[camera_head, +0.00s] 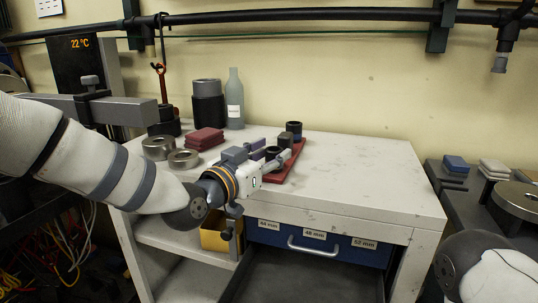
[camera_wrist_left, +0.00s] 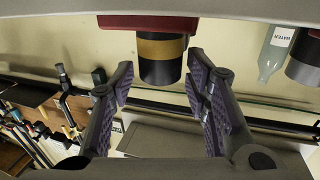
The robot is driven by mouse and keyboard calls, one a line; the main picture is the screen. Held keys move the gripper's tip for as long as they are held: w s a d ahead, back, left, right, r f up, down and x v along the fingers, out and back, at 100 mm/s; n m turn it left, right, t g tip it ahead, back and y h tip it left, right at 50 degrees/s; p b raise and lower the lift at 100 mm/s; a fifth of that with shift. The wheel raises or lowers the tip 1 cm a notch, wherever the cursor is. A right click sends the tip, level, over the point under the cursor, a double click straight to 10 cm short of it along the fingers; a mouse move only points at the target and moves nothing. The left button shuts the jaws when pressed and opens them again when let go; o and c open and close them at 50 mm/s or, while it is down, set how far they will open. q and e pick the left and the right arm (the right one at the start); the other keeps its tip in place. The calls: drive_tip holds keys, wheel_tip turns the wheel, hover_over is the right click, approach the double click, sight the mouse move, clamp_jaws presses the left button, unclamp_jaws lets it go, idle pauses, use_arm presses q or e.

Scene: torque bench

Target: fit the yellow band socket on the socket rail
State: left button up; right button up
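The yellow band socket (camera_wrist_left: 160,55) is a dark cylinder with a dull yellow band. In the left wrist view it stands against the red socket rail (camera_wrist_left: 150,21), upside down in the picture; whether it is fully seated cannot be told. My left gripper (camera_wrist_left: 159,90) is open, one finger on each side of the socket, with gaps visible. In the head view my left gripper (camera_head: 264,156) reaches over the near end of the red rail (camera_head: 297,159). A dark socket (camera_head: 273,153) shows between its fingers; its band is hidden there. My right gripper is out of view.
Other dark sockets (camera_head: 294,129) stand at the rail's far end. The bench top (camera_head: 365,175) is clear to the right. A drawer (camera_head: 300,275) is open below.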

use_arm(q)
drive_tip(key=shift+s+a+f, duration=0.1)
drive_tip(key=v, duration=1.1)
drive_tip(key=shift+s+a, duration=0.2)
drive_tip(key=shift+s, duration=0.15)
